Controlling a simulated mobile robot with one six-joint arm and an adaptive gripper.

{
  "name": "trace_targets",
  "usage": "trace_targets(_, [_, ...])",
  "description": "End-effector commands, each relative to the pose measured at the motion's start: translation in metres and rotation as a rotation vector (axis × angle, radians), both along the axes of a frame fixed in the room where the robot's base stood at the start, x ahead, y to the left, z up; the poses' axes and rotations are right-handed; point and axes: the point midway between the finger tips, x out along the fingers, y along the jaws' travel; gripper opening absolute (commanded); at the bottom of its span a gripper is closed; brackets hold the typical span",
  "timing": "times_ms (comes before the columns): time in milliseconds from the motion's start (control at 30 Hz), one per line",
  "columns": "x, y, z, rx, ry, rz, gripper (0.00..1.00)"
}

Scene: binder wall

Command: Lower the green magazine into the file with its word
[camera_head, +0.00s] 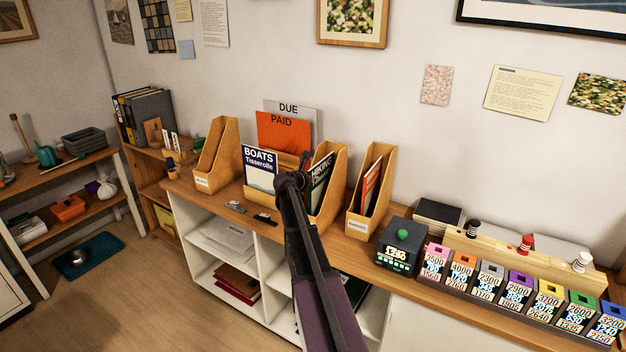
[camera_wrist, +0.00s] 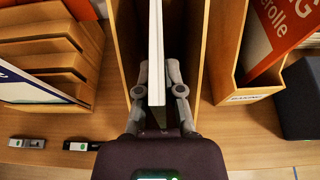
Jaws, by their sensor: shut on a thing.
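The green magazine (camera_head: 320,172), with a white title that seems to read "HIKING", stands upright at the middle wooden file (camera_head: 335,192). In the wrist view its pale edge (camera_wrist: 156,50) runs between the file's two side walls (camera_wrist: 207,60), apart from both at the top. How deep its lower edge sits is hidden. My gripper (camera_head: 303,165) is shut on the magazine's near edge; its fingers (camera_wrist: 157,92) press it from both sides. My arm and gripper hide the middle file's front label.
A right file (camera_head: 358,224) holds a red magazine (camera_head: 370,185); its label is too small to read surely. An empty-looking file (camera_head: 214,160) stands left. A stepped sorter (camera_wrist: 45,55) holds a "BOATS" magazine (camera_head: 260,170) and orange "PAID" folder (camera_head: 284,135). A black device (camera_head: 402,245) stands right.

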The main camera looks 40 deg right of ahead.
Motion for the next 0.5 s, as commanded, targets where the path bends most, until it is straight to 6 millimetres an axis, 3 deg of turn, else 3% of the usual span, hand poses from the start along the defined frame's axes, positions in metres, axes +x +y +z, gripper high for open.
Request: trace_targets(500, [0.0000,0.0002,-0.0062,-0.001,0.000,0.000,0.00])
